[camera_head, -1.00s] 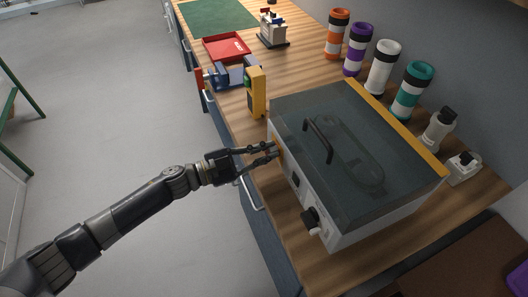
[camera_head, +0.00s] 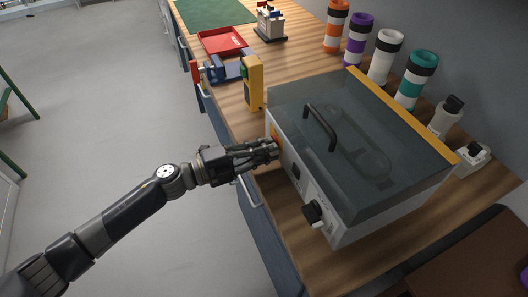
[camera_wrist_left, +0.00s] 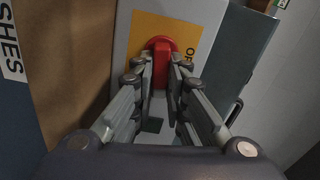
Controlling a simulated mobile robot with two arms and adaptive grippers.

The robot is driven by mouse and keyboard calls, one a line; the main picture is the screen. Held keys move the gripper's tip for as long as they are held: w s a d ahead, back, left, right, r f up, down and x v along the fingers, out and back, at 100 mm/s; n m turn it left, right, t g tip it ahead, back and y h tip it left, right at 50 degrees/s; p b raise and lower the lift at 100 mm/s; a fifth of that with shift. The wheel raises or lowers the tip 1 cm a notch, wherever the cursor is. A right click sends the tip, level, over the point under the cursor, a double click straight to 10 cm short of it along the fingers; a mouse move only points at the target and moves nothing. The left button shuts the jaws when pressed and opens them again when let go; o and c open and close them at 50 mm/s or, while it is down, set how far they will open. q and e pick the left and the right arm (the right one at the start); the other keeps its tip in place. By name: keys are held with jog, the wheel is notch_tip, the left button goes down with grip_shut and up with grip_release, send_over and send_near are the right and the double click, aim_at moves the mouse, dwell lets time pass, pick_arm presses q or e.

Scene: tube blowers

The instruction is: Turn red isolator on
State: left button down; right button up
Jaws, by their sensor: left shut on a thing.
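The red isolator (camera_wrist_left: 160,47) is a red rotary knob on a yellow plate (camera_wrist_left: 187,36), on the front face of a grey-white machine (camera_head: 336,232) with a dark transparent lid. In the left wrist view the knob's grip bar lies between the two fingers of my left gripper (camera_wrist_left: 161,62), which is shut on it. In the head view my left gripper (camera_head: 276,148) meets the left end of the machine's front, and its fingers hide most of the knob. My right gripper is not in view.
The lid has a black handle (camera_head: 319,127). A black knob (camera_head: 312,212) sits further along the machine's front. A yellow device (camera_head: 253,83) and a blue vise stand beyond the machine. Several banded tubes (camera_head: 386,58) line the wall. Open floor lies left.

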pick_arm(q)
jog(key=shift+f+m+b, duration=0.2)
jog(key=shift+m+b, duration=0.2)
jog(key=shift+m, duration=0.5)
jog(key=c, duration=1.6)
grip_release()
jog(key=v, duration=1.2)
